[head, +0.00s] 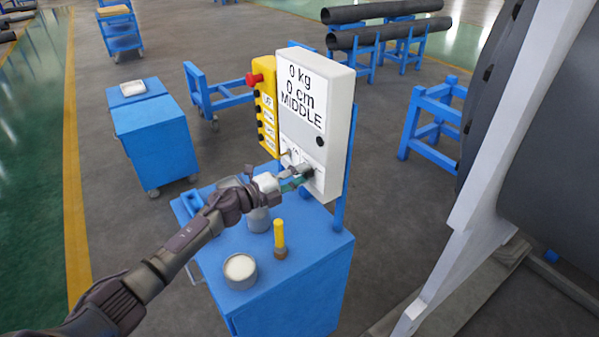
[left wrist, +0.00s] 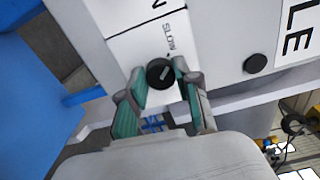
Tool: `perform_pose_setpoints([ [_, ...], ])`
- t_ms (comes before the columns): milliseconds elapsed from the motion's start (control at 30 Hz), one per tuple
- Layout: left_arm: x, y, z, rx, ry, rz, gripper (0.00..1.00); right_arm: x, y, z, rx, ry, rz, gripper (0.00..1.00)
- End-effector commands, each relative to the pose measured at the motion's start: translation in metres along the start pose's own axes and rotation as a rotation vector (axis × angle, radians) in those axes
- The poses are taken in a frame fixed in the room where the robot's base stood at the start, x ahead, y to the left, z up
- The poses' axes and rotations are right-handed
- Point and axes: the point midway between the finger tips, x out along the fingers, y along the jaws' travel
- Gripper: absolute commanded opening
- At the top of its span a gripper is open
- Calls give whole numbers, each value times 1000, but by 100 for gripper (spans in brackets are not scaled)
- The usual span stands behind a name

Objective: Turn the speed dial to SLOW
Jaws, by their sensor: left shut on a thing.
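The white control box (head: 333,104) stands upright on the blue cabinet. Its screen (head: 302,92) reads "0 kg, 0 cm, MIDDLE". The speed dial (left wrist: 160,74) is a small black round knob with a slanted pale mark, seen in the left wrist view. The word SLOW (left wrist: 171,38) is printed just above it there. My left gripper (head: 302,176) is at the lower front of the box, its green-padded fingers on either side of the dial and shut on it. In the head view the gripper largely hides the dial. My right gripper is not in view.
A yellow button panel (head: 264,110) with a red knob is beside the box. A grey tin (head: 240,271) and a yellow-handled tool (head: 280,238) stand on the blue cabinet (head: 312,262) below my arm. A large grey shell (head: 545,130) is at the right.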

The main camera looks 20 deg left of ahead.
Motion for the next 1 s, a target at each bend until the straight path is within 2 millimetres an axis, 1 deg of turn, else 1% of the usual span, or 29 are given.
perform_pose_setpoints([
  [200, 0, 0, 1, -45, -2, 1, 0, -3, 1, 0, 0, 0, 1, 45],
  [633, 0, 1, 1, -53, -2, 1, 0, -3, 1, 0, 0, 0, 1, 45],
  [667, 0, 1, 1, -52, -2, 1, 34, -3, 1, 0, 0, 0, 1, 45],
  [800, 0, 0, 1, -52, -2, 1, 57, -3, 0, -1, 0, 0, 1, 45],
  [1000, 0, 0, 0, -52, -1, 0, 57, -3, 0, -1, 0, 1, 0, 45],
])
